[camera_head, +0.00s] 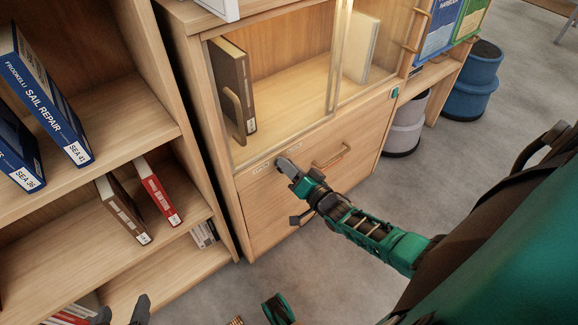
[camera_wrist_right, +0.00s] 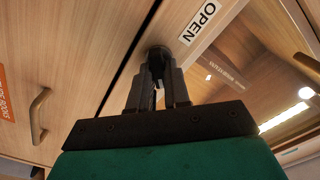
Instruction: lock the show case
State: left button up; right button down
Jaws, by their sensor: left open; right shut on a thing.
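The show case (camera_head: 309,121) is a wooden cabinet with a glazed front in the middle of the head view. A dark round lock knob (camera_wrist_right: 158,51) sits on its front by a white "OPEN" label (camera_wrist_right: 202,22) in the right wrist view. My right gripper (camera_head: 288,168) is at the strip below the glass, and in the right wrist view its fingers (camera_wrist_right: 160,78) are shut on the knob. The fingers hide much of the knob, so I cannot tell which way it is turned. My left gripper (camera_head: 121,312) is open and empty, low at the left.
An open bookshelf (camera_head: 125,130) with blue, red and brown books stands at the left. Below the glass is a drawer front with a wooden handle (camera_head: 332,156). Dark blue (camera_head: 472,82) and grey (camera_head: 405,125) round stools stand at the right. The grey floor in front is mostly clear.

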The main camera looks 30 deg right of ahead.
jog(key=c, duration=1.1)
grip_release()
jog(key=shift+c, duration=0.2)
pick_arm(q)
jog(key=r+p, duration=0.1)
jog(key=p, duration=0.2)
jog(key=shift+s+a+r, duration=0.2)
jog(key=shift+a+r, duration=0.15)
jog(key=shift+r, duration=0.05)
pick_arm(e)
jog(key=s+d, duration=0.1)
jog(key=s, duration=1.2)
